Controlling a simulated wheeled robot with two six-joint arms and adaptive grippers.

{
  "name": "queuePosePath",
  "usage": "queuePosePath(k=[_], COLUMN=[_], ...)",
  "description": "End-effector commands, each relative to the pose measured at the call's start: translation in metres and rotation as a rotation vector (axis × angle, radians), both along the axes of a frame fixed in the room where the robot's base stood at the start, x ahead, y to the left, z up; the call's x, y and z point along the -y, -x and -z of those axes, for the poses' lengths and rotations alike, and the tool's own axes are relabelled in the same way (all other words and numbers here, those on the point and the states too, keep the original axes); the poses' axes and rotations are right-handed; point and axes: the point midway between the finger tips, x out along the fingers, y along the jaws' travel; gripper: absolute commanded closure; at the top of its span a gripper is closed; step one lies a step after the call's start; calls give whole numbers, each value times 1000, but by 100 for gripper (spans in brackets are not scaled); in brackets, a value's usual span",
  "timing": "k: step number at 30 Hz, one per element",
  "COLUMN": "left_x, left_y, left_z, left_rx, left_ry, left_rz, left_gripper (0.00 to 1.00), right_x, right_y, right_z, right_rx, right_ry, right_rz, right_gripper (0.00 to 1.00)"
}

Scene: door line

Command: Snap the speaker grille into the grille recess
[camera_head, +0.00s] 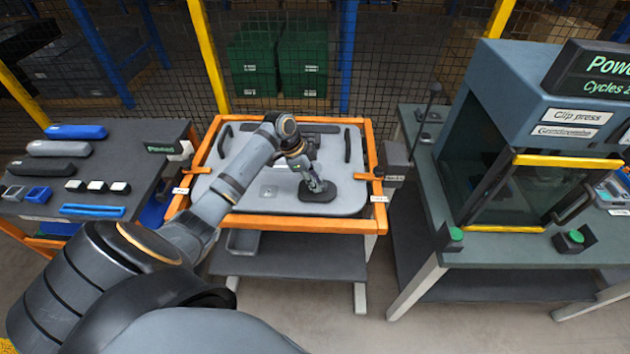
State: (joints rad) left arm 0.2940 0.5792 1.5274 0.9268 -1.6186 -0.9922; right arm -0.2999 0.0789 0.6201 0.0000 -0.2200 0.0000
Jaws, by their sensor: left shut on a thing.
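My left arm reaches in from the left over the grey door panel (345,200), which lies in an orange frame. My left gripper (316,183) points down and is shut on the dark speaker grille (328,197). The grille is at the lower right part of the panel, flat and low over its surface. I cannot tell whether it touches the panel or sits in the recess. The grille recess is not visible; the grille or gripper may cover it. My right gripper is not in view.
The orange frame (300,222) has clamps at its sides. A dark side table (60,180) at left holds handles, switches and small trim pieces. A clip press (540,130) stands on a bench at right with a yellow-edged door. Mesh fencing runs behind.

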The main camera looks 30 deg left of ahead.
Motion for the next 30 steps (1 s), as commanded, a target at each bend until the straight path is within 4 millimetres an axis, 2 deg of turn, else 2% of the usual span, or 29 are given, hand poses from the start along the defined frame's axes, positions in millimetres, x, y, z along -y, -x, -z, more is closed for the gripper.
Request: queuePosePath(k=[16, 26, 27, 30], left_x=[0, 0, 0, 0], left_y=[1, 1, 1, 1], left_z=[11, 11, 11, 11], left_rx=[-3, -5, -5, -4], left_ry=[0, 1, 1, 0], left_rz=[-1, 0, 0, -1], left_gripper=[100, 100, 78, 64], right_x=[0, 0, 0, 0], right_y=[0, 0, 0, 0], right_z=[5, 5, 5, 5], right_rx=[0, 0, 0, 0], right_ry=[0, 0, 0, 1], right_rz=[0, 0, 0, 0], right_gripper=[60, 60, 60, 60])
